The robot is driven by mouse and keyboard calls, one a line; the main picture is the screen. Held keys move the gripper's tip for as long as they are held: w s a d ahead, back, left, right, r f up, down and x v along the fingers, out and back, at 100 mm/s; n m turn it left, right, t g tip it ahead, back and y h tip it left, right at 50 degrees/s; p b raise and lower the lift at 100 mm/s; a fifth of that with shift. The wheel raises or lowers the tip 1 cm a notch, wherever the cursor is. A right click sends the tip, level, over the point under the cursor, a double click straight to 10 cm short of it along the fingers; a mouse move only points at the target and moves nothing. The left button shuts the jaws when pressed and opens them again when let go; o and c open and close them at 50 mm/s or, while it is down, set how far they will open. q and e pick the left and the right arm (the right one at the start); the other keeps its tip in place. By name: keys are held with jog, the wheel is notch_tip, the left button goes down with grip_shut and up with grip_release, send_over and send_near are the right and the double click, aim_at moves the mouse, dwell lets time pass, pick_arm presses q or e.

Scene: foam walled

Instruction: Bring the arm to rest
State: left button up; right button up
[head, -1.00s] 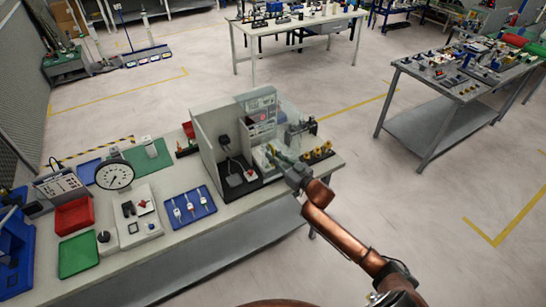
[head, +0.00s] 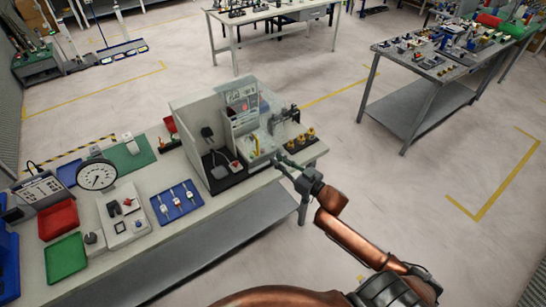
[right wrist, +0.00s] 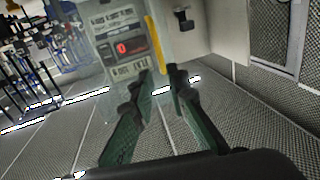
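My right arm comes in from the lower right in the head view. Its gripper (head: 281,160) is at the right front edge of the bench, just outside the device enclosure. My left gripper is not in view.
The bench (head: 150,250) holds a round dial gauge (head: 97,175), a blue tray (head: 160,210), a red tray (head: 58,220) and a grey-walled enclosure (head: 195,135). Several yellow-topped parts (head: 301,137) stand near the gripper. Floor right of the bench is clear up to another table (head: 400,120).

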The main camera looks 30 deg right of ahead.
jog(key=shift+s, duration=0.1)
dwell(0.4)
